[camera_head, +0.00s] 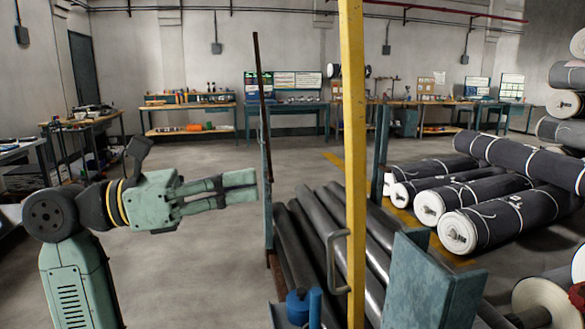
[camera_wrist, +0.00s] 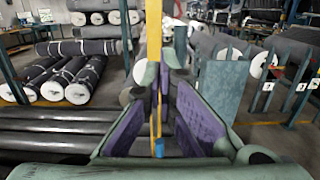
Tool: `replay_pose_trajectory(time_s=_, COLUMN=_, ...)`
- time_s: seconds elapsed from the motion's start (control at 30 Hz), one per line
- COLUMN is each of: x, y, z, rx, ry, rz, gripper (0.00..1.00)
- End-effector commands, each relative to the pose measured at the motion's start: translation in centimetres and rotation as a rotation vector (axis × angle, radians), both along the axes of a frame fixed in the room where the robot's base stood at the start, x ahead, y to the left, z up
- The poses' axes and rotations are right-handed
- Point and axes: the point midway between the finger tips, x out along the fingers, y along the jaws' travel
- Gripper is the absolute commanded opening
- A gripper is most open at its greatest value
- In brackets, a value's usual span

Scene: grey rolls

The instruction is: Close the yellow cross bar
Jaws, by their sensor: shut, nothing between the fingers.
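The yellow cross bar (camera_head: 353,130) stands upright in the head view, rising past the top edge of the picture. A grey handle (camera_head: 336,262) is fixed to its lower part. A blue piece (camera_head: 298,306) shows near its foot. My gripper (camera_head: 256,184) is left of the bar in the picture, level, shut and empty, with a visible gap to the bar. In the wrist view the bar (camera_wrist: 154,35) stands ahead, in line with my fingertips (camera_wrist: 156,65); contact there does not show. The bar's lower part is partly hidden by the fingers.
Dark grey rolls (camera_head: 327,235) lie in a rack with a blue-green post (camera_head: 267,190) and a blue-green plate (camera_head: 428,285). Large wrapped rolls (camera_head: 505,220) lie on the right. Workbenches (camera_head: 190,107) line the back wall. The floor at left (camera_head: 200,260) is free.

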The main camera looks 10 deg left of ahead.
Motion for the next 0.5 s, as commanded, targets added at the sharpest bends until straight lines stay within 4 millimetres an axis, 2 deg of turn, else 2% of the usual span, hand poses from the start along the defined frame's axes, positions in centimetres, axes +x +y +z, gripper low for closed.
replay_pose_trajectory(time_s=0.17, x=0.8, y=-2.8, z=0.6, rx=-0.001, ry=0.0, rz=-0.005, gripper=0.0)
replay_pose_trajectory(time_s=0.5, x=2.9, y=-9.6, z=1.3, rx=-0.005, ry=-0.001, rz=-0.005, gripper=0.0)
